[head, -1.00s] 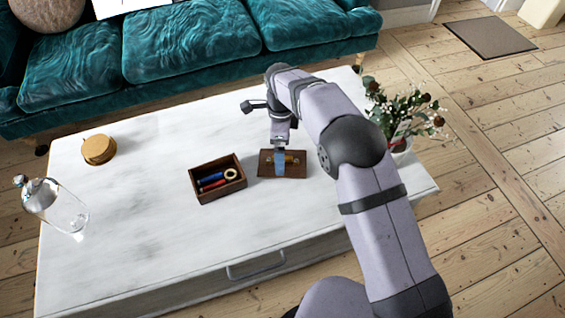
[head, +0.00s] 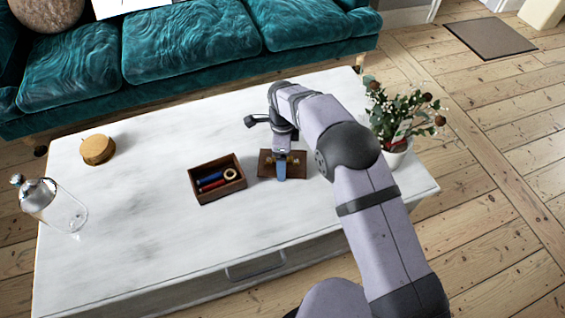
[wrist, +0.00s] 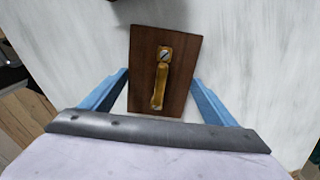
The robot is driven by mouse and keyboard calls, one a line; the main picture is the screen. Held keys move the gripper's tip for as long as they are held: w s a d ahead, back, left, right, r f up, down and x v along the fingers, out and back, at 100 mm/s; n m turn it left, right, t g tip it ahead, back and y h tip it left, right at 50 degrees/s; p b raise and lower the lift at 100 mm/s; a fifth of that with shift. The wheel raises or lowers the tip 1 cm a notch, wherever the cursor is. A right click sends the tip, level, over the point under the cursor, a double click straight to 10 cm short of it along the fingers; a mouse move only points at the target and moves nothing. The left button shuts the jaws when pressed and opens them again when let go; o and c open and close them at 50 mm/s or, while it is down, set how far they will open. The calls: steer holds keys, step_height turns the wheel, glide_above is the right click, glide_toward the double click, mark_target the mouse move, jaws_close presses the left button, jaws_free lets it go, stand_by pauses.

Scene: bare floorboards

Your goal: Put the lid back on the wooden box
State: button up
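The lid (head: 299,170) is a flat dark-brown wooden rectangle lying on the white table, right of the box and apart from it. In the wrist view the lid (wrist: 180,45) carries a brass bar handle (wrist: 161,82) along its middle. The open wooden box (head: 224,194) holds a blue item, a red item and a cream-coloured ring. My gripper (head: 281,168) is over the lid. In the wrist view my gripper (wrist: 160,82) is open, with one blue finger on each side of the lid's handle and nothing held. I cannot tell its exact height above the lid.
A glass jar (head: 58,207) and a round wooden piece (head: 97,149) are on the left of the table (head: 140,215). A potted plant (head: 397,120) stands at the right, close to my arm. A teal sofa (head: 190,45) is behind. The table front is clear.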

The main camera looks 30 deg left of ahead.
step_height(320, 180, up, 10)
steer(key=shift+f+p, duration=0.1)
steer(key=shift+p, duration=0.65)
steer(key=shift+a+r, duration=0.15)
steer(key=shift+r, duration=0.1)
steer(key=shift+s+a+r+p, duration=0.15)
steer(key=shift+s+a+p, duration=0.05)
steer(key=shift+s+p, duration=0.1)
steer(key=s+a+n+p, duration=0.5)
steer(key=s+a+p, duration=0.2)
steer(key=s+a, duration=0.6)
steer(key=shift+s+a+r+n, duration=0.15)
steer(key=shift+a+r+n, duration=0.25)
steer(key=shift+a, duration=0.05)
steer(key=shift+p, duration=0.4)
